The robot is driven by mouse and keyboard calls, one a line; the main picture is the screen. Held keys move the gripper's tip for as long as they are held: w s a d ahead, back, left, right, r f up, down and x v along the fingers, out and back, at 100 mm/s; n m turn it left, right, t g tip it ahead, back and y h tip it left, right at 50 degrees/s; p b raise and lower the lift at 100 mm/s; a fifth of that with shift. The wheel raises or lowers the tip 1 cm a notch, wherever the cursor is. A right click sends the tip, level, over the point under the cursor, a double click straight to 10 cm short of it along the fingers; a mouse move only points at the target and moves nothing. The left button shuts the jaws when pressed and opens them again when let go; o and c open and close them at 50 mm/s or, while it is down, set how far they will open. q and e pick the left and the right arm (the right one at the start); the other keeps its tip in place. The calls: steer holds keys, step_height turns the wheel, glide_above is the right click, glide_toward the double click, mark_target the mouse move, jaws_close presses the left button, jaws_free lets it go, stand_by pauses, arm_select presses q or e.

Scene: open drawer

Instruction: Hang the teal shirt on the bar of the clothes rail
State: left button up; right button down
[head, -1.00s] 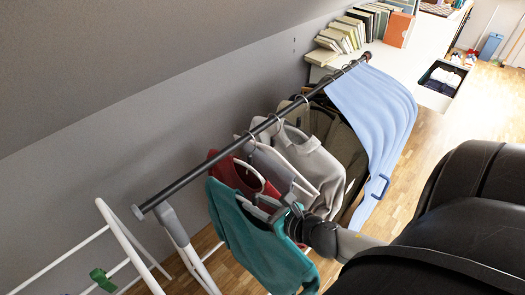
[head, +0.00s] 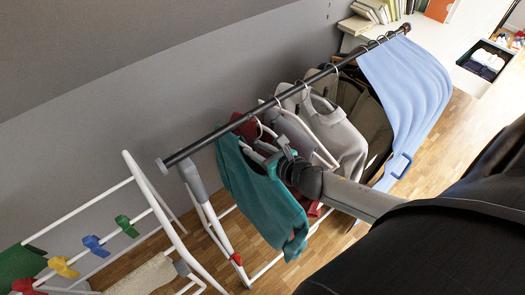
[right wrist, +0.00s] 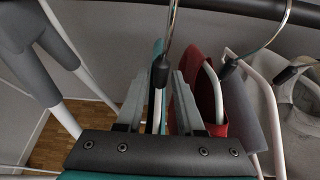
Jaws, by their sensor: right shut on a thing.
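The teal shirt (head: 258,198) hangs from a white hanger below the near end of the clothes rail's dark bar (head: 245,118), in front of a red shirt. My right gripper (head: 284,152) is shut on the hanger's neck. In the right wrist view the gripper (right wrist: 160,100) has its fingers on both sides of the dark neck (right wrist: 160,72), and the metal hook rises toward the bar (right wrist: 245,8). The hook's top is cut off there, so I cannot tell whether it rests over the bar. My left gripper is not in view.
A red shirt (head: 243,128), a light grey shirt (head: 338,140) and other garments hang farther along the bar, with a light blue cloth (head: 415,85) at the far end. A white drying rack (head: 150,190) with coloured clips stands left. The grey wall is behind.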

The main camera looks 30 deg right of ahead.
mark_target(247, 145)
steer(key=shift+w+a+r+b, duration=0.1)
steer(key=shift+w+a+b, duration=0.1)
steer(key=shift+w, duration=1.05)
steer(key=shift+w+a+b, duration=0.15)
steer(key=shift+w, duration=1.05)
steer(key=shift+f+b, duration=1.1)
steer(key=shift+f, duration=0.2)
steer(key=shift+c, duration=2.2)
jaws_free()
steer(key=shift+s, duration=0.15)
steer(key=p+v, duration=0.2)
steer(key=v, duration=1.3)
